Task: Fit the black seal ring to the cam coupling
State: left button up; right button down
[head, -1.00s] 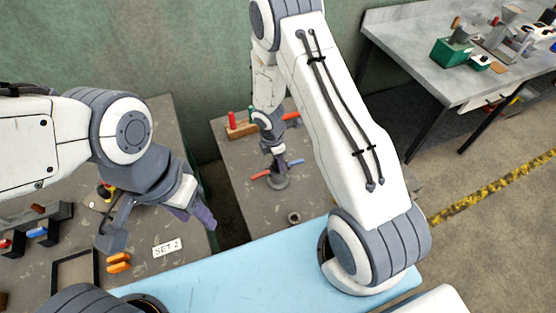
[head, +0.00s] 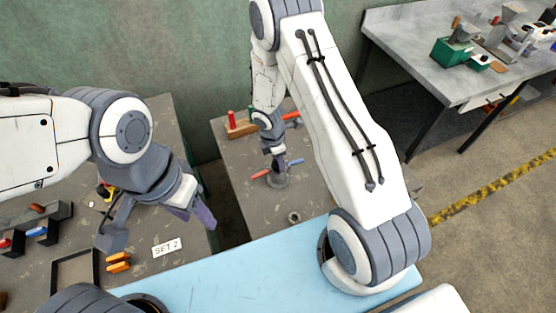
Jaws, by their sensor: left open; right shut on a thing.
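The cam coupling (head: 279,182) stands on the middle table as a grey round body. A red lever sticks out to its left and a blue lever to its right. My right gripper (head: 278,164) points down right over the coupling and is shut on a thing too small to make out. I cannot tell whether it touches the coupling. I cannot identify the black seal ring for sure. A small dark ring-shaped part (head: 294,217) lies on the table in front of the coupling. My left gripper (head: 158,227) is open and empty above the left table, its fingers wide apart.
A wooden block with red and green pegs (head: 240,128) stands behind the coupling. The left table holds a "SET 2" card (head: 167,247), orange parts (head: 118,262), a black frame (head: 75,272) and dark bins (head: 38,228). A blue surface (head: 235,275) lies in front. A gap separates the two tables.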

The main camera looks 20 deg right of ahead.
aim_at(274, 164)
jog(key=shift+r, duration=0.15)
jog(key=shift+f, duration=0.35)
dwell(0.4)
jog(key=shift+r, duration=0.35)
dwell(0.4)
jog(key=shift+c, duration=1.4)
grip_release()
notch_tip(274, 164, up, 10)
jog(key=a, duration=0.1)
jog(key=shift+r, duration=0.2)
jog(key=shift+a, duration=0.1)
